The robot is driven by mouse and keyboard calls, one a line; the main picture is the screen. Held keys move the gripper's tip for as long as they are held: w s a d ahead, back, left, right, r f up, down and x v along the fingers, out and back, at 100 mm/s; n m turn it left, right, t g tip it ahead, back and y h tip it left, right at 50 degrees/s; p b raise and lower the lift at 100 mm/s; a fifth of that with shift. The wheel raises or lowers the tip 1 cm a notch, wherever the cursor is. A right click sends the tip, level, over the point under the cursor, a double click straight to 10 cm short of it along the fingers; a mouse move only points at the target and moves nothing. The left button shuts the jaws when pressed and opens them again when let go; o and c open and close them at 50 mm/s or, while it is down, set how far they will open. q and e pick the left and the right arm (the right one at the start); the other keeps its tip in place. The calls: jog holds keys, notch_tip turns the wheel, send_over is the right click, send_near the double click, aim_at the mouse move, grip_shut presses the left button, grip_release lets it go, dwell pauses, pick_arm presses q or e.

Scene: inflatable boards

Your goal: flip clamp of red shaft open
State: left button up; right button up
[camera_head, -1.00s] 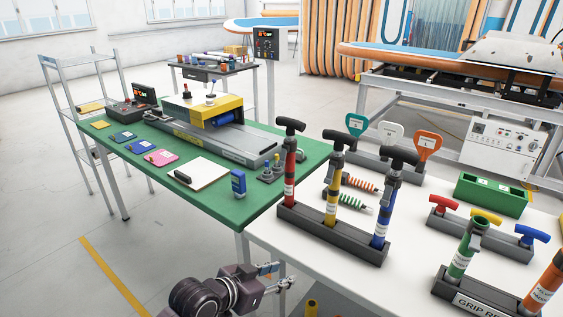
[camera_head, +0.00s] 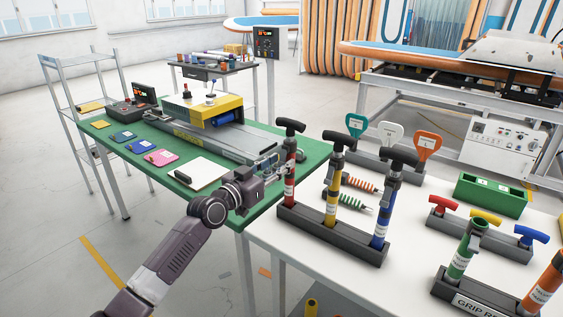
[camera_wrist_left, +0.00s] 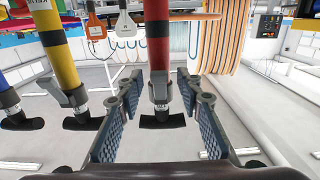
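The red shaft (camera_head: 289,180) stands upright in the dark rack (camera_head: 333,237) at its left end, with a black T-handle (camera_head: 288,127) on top. My left gripper (camera_head: 276,163) is just left of its upper part. In the left wrist view, which is upside down, the red shaft (camera_wrist_left: 158,45) is in the middle, with its grey clamp (camera_wrist_left: 159,92) near the black handle. My left gripper's fingers (camera_wrist_left: 158,105) are spread on both sides of it, with gaps visible. Whether the clamp lever is open or shut is too small to tell. My right gripper is out of view.
The yellow shaft (camera_head: 332,195) and blue shaft (camera_head: 382,215) stand in the same rack to the right. A green table (camera_head: 205,218) with a pump device lies behind my left arm. Orange and green springs lie behind the rack on the white table (camera_head: 415,270).

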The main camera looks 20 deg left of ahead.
pick_arm(q)
jog(key=shift+w+d, duration=0.25)
jog(key=shift+w, duration=0.35)
jog(key=shift+c, duration=0.6)
grip_shut()
